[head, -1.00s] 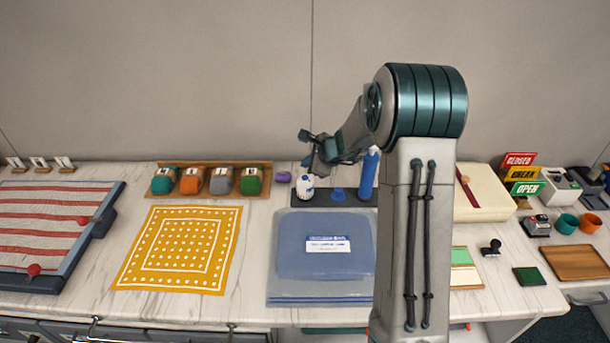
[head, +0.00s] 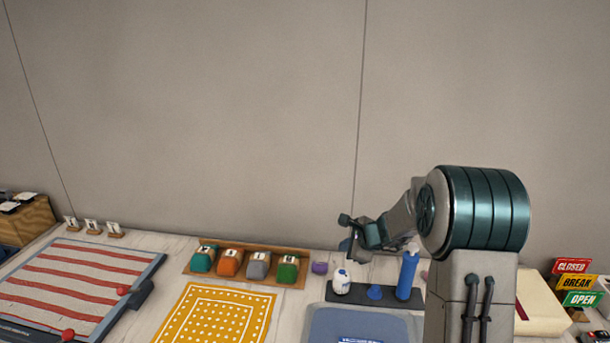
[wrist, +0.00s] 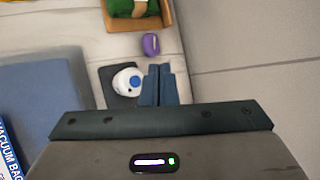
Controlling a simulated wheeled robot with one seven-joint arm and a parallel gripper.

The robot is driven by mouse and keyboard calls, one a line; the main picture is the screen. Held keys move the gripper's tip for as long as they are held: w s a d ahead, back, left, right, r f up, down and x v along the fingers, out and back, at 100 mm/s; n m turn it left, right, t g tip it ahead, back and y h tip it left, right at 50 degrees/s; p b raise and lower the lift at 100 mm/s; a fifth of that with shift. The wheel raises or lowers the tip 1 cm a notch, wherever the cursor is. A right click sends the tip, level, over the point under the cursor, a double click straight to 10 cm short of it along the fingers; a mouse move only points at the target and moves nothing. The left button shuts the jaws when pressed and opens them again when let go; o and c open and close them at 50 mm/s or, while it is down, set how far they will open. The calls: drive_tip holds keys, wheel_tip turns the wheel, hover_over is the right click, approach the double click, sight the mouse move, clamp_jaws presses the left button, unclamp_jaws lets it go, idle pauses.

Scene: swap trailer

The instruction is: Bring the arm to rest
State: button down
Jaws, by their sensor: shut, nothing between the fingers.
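My gripper (head: 346,232) is at the end of my folded arm, in the air above the back of the counter, near the wall. In the wrist view its two fingers (wrist: 158,84) are together with nothing between them. Below it in the head view stand a white bottle (head: 342,281) and a blue cylinder (head: 407,274) on a dark mat (head: 331,293). The white bottle also shows in the wrist view (wrist: 122,85), just left of the fingers. The gripper appears apart from these things.
A wooden tray (head: 214,244) holds several coloured bundles, with a purple item (head: 320,268) beside it. A yellow dotted cloth (head: 192,335), a blue bag (head: 330,320) and a striped board (head: 152,274) lie in front. Signs (head: 572,266) stand at right. The wall above is clear.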

drive_tip(key=s+a+r+n+g, duration=0.1)
drive_tip(key=s+a+r+n, duration=0.2)
drive_tip(key=s+r+n, duration=0.35)
drive_tip(key=s+a+r+n+g, duration=0.1)
drive_tip(key=s+a+r+n, duration=0.2)
drive_tip(key=s, duration=0.7)
drive_tip(key=s+d+n+g+h, duration=0.1)
drive_tip(key=s+n, duration=0.4)
drive_tip(key=s, duration=0.5)
drive_tip(key=s+d+r+n+h, duration=0.1)
drive_tip(key=s+d+n+h, duration=0.2)
drive_tip(key=s, duration=0.7)
drive_tip(key=shift+d+n+g+h, duration=0.35)
drive_tip(key=shift+d+n, duration=0.4)
drive_tip(key=shift+n, duration=0.5)
drive_tip(key=shift+s+r, duration=0.1)
